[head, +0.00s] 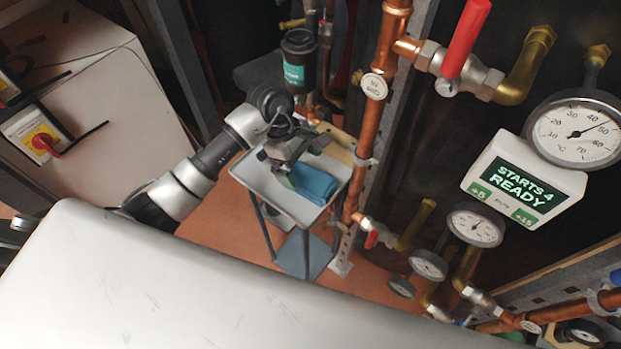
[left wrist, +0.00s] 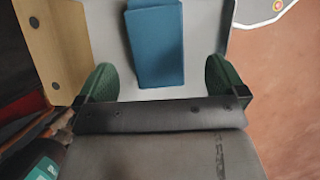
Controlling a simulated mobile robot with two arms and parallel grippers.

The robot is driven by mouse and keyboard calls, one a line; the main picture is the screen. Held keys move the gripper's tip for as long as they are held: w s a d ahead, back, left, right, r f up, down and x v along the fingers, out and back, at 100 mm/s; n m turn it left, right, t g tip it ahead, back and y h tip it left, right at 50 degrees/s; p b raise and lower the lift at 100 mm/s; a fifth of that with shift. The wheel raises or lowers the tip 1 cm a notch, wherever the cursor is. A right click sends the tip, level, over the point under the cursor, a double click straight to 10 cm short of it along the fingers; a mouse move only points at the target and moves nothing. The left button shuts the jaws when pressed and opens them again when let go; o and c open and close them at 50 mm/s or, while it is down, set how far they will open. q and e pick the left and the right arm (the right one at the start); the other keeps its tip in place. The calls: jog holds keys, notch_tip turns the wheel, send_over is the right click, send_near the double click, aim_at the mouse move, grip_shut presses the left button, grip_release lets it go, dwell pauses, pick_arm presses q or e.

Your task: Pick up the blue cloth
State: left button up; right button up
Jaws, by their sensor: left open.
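The blue cloth (head: 314,183) lies folded on the top of a small light-grey trolley (head: 258,172). In the left wrist view the cloth (left wrist: 156,45) lies ahead of and between the two green fingertips. My left gripper (head: 289,176) is over the trolley top, at the cloth's left side in the head view. In the left wrist view its fingers (left wrist: 160,80) are wide apart with nothing between them at the tips but the cloth's near end below. Whether the fingers touch the cloth cannot be told. My right gripper is in neither view.
A vertical copper pipe (head: 370,130) with a tag rises close to the trolley's right. A dark cylinder with a teal label (head: 294,74) is behind it. Gauges and a display (head: 522,185) are at right.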

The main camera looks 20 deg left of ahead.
aim_at(310, 179)
pick_arm(q)
jog(key=shift+d+f, duration=0.15)
jog(key=shift+f, duration=0.2)
jog(key=p+x, duration=0.1)
jog(key=x, duration=0.3)
jog(key=shift+d+f, duration=0.1)
jog(key=shift+d, duration=0.05)
jog(key=shift+d+f, duration=0.1)
jog(key=shift+f, duration=0.3)
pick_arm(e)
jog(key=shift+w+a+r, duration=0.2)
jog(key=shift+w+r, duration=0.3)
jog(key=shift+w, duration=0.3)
pick_arm(q)
jog(key=c, duration=1)
jog(key=shift+o, duration=0.2)
notch_tip(310, 179, up, 10)
jog(key=shift+r+b, duration=0.1)
jog(key=shift+b, duration=0.25)
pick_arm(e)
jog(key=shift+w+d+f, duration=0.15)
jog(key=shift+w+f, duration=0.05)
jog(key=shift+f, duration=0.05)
